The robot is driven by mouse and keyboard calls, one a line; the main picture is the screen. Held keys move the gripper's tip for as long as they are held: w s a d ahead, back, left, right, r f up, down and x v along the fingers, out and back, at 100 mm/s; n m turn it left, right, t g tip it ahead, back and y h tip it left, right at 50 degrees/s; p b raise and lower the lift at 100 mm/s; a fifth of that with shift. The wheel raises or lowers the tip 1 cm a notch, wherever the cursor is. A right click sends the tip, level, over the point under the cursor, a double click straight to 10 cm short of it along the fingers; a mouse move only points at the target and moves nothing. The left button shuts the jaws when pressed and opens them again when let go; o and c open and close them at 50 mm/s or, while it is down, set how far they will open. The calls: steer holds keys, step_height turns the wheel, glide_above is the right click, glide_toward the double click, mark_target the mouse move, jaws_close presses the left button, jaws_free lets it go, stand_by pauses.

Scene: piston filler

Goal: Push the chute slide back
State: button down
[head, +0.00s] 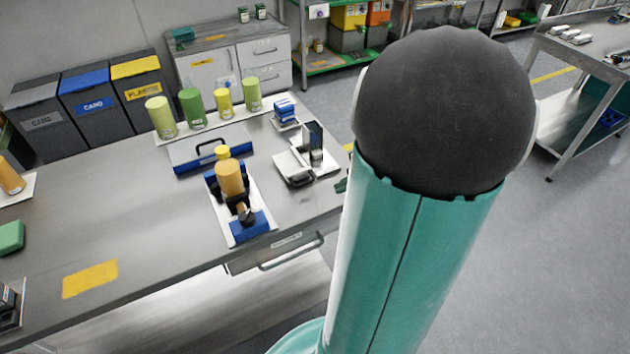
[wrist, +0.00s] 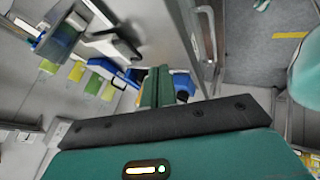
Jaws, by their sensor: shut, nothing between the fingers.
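The piston filler (head: 229,182), with a tan cylinder, yellow cap and blue base, stands on a white plate on the grey bench (head: 150,215). Right of it is a white unit (head: 295,168) with a dark upright block and a black-edged front part. I cannot tell for certain which part is the chute slide. In the wrist view my gripper (wrist: 157,86) has its green fingers together, with nothing between them. It is near the bench edge, apart from the blue and white equipment at upper left. In the head view my arm hides most of the gripper.
Green and yellow cylinders (head: 190,108) stand in a row at the back of the bench. A grey and blue case (head: 210,148) with a black handle lies before them. A drawer handle (head: 291,253) sticks out at the bench front. Open floor (head: 560,240) lies right.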

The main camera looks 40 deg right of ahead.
mark_target(301, 171)
steer(key=x, duration=0.9)
steer(key=shift+f, duration=0.15)
steer(key=w, duration=0.2)
steer(key=w+d, duration=0.1)
steer(key=shift+w+r, duration=0.15)
steer(key=shift+r, duration=0.1)
steer(key=shift+w, duration=0.35)
steer(key=w, duration=0.2)
steer(key=w+d, duration=0.1)
steer(key=w, duration=0.1)
steer(key=w+d, duration=0.1)
steer(key=w, duration=0.1)
steer(key=shift+w, duration=0.15)
steer(key=shift+w+r, duration=0.1)
steer(key=shift+w, duration=0.1)
